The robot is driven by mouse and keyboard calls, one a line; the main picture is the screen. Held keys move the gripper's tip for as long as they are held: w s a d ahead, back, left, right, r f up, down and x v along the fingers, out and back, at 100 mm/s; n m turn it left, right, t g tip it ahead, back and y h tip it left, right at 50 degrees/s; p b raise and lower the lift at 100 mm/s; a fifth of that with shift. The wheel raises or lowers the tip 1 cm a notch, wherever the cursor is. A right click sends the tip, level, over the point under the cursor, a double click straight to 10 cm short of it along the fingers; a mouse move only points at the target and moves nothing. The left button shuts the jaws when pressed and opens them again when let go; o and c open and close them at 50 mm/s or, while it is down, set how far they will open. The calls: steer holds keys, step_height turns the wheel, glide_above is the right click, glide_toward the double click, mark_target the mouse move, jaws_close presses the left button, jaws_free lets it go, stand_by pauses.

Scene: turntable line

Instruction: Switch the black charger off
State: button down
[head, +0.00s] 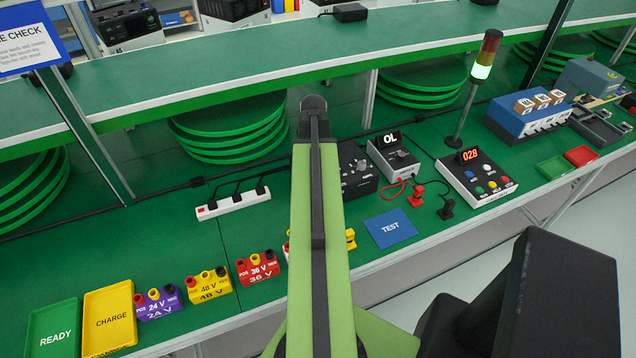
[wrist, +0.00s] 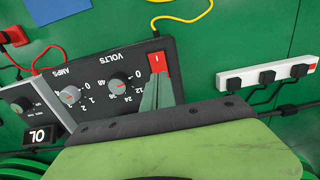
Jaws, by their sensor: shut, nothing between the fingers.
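The black charger (wrist: 115,85) fills the middle of the wrist view, upside down, with a VOLTS dial (wrist: 120,83) and an AMPS dial (wrist: 70,95). Its red switch (wrist: 157,62), marked with a white bar, sits at the panel's right corner. My gripper (wrist: 157,88) is shut and empty, its tips just beside the switch; I cannot tell whether they touch it. In the head view the charger (head: 358,170) shows to the right of my arm, which covers its left part and the switch.
A white power strip (head: 232,205) with black plugs lies left of my arm. A grey meter (head: 393,157) stands right of the charger, with red and black leads. A blue TEST mat (head: 390,228) and coloured battery blocks (head: 208,288) lie in front. A shelf (head: 200,75) runs behind.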

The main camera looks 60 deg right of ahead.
steer(key=shift+f+b, duration=0.85)
stand_by(0.3)
step_height(320, 180, up, 7)
steer(key=p, duration=0.7)
stand_by(0.3)
